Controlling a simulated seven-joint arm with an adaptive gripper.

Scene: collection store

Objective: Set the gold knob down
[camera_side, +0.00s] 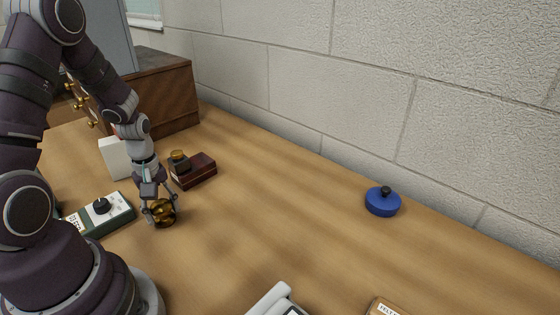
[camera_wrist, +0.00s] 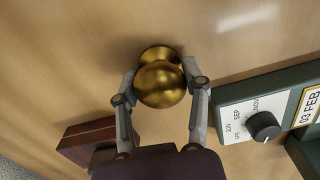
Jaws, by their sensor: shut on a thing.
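The gold knob (camera_wrist: 160,84) is a round, shiny brass piece with a second rounded part behind it. In the wrist view it sits between the two fingers of my gripper (camera_wrist: 161,92), which are shut on it. In the side view the gold knob (camera_side: 163,213) is at or just above the wooden table, below my gripper (camera_side: 160,208). I cannot tell for sure whether it touches the table. My fingers hide part of its sides.
A green-and-white dial box (camera_side: 101,215) lies close left of the knob. A dark red box (camera_side: 196,172) with a small gold-topped item (camera_side: 178,157) stands behind it. A blue lidded disc (camera_side: 382,203) is far right. The table between (camera_side: 280,205) is clear.

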